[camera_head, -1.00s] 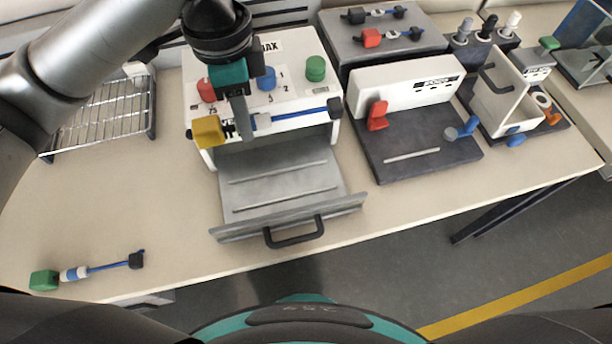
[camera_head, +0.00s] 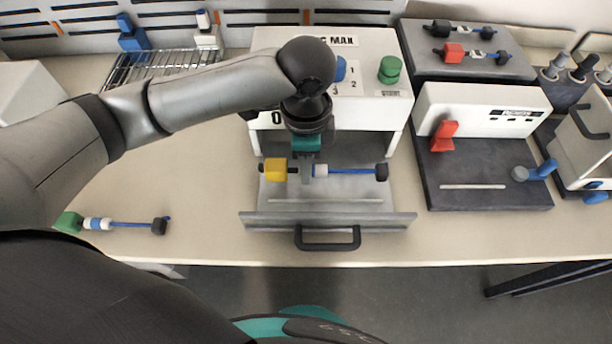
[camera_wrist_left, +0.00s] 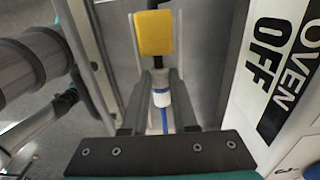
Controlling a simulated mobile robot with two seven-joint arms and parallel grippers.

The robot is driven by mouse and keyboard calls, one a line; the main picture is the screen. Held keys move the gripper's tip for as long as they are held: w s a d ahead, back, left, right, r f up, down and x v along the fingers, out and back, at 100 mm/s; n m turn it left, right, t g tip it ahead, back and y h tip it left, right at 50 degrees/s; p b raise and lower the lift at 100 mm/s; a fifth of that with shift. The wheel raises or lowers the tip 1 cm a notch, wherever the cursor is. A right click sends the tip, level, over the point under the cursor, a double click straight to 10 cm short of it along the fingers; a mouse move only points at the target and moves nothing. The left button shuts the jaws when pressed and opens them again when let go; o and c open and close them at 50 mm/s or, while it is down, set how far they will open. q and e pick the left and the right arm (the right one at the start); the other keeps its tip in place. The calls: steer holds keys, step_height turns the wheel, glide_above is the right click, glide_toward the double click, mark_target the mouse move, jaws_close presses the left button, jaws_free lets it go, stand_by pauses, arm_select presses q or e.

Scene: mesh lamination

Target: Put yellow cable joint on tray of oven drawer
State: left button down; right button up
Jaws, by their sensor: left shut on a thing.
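The yellow cable joint (camera_head: 275,169) has a yellow block at its left end, a white and blue middle, a blue cable and a black end. My left gripper (camera_head: 307,176) is shut on its middle and holds it level over the tray (camera_head: 290,205) of the pulled-out oven drawer. In the left wrist view the yellow block (camera_wrist_left: 154,32) lies beyond my left fingers (camera_wrist_left: 157,85). I cannot tell whether the joint touches the tray. The oven (camera_head: 375,107) stands behind, partly hidden by my left arm. My right gripper is out of view.
A green cable joint (camera_head: 125,224) lies on the table at the left. A wire rack (camera_head: 160,66) stands at the back left. A white machine with a red lever (camera_head: 443,136) stands to the right. The drawer's front handle (camera_head: 327,246) sticks out near the table edge.

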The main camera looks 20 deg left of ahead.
mark_target(306, 187)
arm_select(q)
step_height(306, 187, down, 4)
steer(key=shift+f+b, duration=0.1)
steer(key=shift+b, duration=0.5)
steer(key=c, duration=1)
jaws_free()
step_height(306, 187, up, 12)
steer(key=p, duration=0.4)
